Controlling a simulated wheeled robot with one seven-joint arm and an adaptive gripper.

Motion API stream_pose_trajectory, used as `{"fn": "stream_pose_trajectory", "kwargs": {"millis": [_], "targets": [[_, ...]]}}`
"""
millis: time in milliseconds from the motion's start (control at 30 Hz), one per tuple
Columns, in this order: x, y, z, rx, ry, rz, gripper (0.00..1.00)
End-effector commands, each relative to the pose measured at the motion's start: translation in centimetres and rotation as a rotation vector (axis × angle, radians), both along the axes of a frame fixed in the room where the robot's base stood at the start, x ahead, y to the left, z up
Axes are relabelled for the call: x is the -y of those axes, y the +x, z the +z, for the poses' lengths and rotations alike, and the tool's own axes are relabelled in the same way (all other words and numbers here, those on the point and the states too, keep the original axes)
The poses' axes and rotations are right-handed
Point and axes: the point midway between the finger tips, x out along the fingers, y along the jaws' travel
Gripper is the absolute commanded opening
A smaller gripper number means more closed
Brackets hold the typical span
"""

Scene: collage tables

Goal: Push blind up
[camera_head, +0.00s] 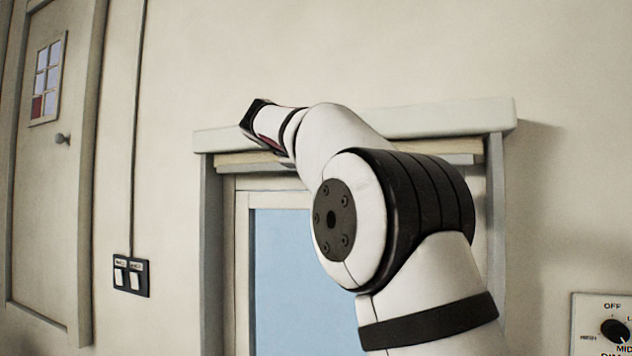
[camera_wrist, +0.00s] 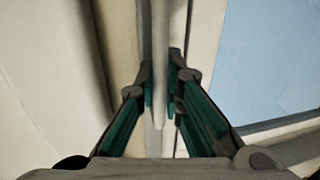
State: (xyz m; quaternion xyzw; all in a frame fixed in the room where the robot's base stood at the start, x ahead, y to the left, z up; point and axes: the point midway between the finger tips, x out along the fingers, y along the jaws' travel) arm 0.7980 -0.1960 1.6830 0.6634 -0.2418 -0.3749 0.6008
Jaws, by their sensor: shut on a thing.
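The blind (camera_head: 238,159) shows in the head view as a narrow cream band high in the window frame, just under the lintel. The window's blue pane below it is uncovered where I can see it. My arm hides the middle of the blind. In the wrist view my gripper (camera_wrist: 161,85) has its two green-sided fingers on either side of a thin pale bar (camera_wrist: 160,35), which looks like the blind's lower edge. The gripper is shut on this bar. In the head view the fingertips are hidden behind my wrist and arm.
The pale lintel (camera_head: 450,117) juts out just above the blind. A door (camera_head: 45,190) with a small window is at the left. A black double switch (camera_head: 131,276) is on the wall, and a dial panel (camera_head: 590,318) is at the lower right. The wall above the lintel is bare.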

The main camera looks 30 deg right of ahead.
Motion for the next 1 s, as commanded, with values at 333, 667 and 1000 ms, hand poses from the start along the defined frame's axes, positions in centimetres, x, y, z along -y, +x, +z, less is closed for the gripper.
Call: {"fn": "stream_pose_trajectory", "kwargs": {"millis": [333, 667, 1000], "targets": [[0.0, -0.1, 2.1, 0.004, -0.002, 0.001, 0.00], [0.0, -0.1, 2.4, 0.010, -0.006, 0.002, 0.00], [0.0, -0.1, 2.3, 0.007, -0.005, 0.002, 0.30]]}}
